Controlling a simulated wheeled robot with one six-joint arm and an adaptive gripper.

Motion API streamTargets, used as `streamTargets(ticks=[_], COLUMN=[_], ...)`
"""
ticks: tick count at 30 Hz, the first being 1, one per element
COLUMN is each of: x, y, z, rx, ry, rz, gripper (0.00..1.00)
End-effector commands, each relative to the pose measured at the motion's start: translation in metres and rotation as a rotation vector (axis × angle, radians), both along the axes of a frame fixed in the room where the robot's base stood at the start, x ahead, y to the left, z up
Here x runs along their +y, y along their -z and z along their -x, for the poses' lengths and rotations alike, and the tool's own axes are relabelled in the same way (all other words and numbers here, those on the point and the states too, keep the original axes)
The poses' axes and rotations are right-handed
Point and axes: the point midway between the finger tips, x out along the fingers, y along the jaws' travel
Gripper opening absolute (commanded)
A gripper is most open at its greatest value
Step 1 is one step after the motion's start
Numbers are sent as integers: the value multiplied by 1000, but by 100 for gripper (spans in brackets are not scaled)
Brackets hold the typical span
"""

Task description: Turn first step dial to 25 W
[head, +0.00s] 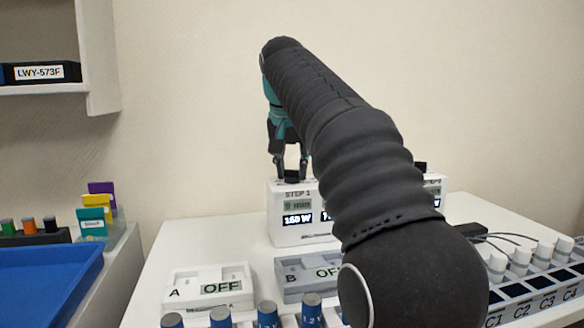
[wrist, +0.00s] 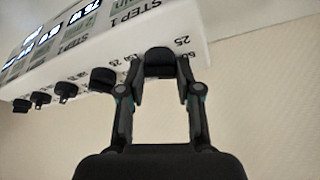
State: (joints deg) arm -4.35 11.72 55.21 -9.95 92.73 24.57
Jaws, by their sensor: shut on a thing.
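A white box (head: 290,238) stands on the white table, with "STEP 1" printed at its left end. Its lit display (head: 298,219) looks like 150 or 160 W, not sharply readable. My gripper (head: 291,175) reaches down to the top of the box at that end. In the wrist view, which is turned over, my gripper (wrist: 160,80) is shut on the black first step dial (wrist: 158,62), one finger on each side. A "25" mark is printed beside this dial. The dial's pointer direction cannot be told. My arm hides much of the box's right part.
More black dials (wrist: 102,78) stand in a row on the box. White unit A (head: 210,289) and grey unit B (head: 305,278), both reading OFF, lie in front. Blue-capped items (head: 267,313) stand nearer. A rack marked C1 to C4 (head: 540,285) is at right, a blue tray (head: 50,285) at left.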

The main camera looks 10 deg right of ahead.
Motion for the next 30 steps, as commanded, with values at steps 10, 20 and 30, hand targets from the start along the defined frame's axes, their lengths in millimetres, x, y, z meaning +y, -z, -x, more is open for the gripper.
streamTargets(ticks=[10,20,30], x=[-1,-3,-4], y=[-1,-3,-1], z=[0,0,-1], rx=[1,0,-1], ry=[-66,-313,-638], rz=[0,-1,0], gripper=[0,0,0])
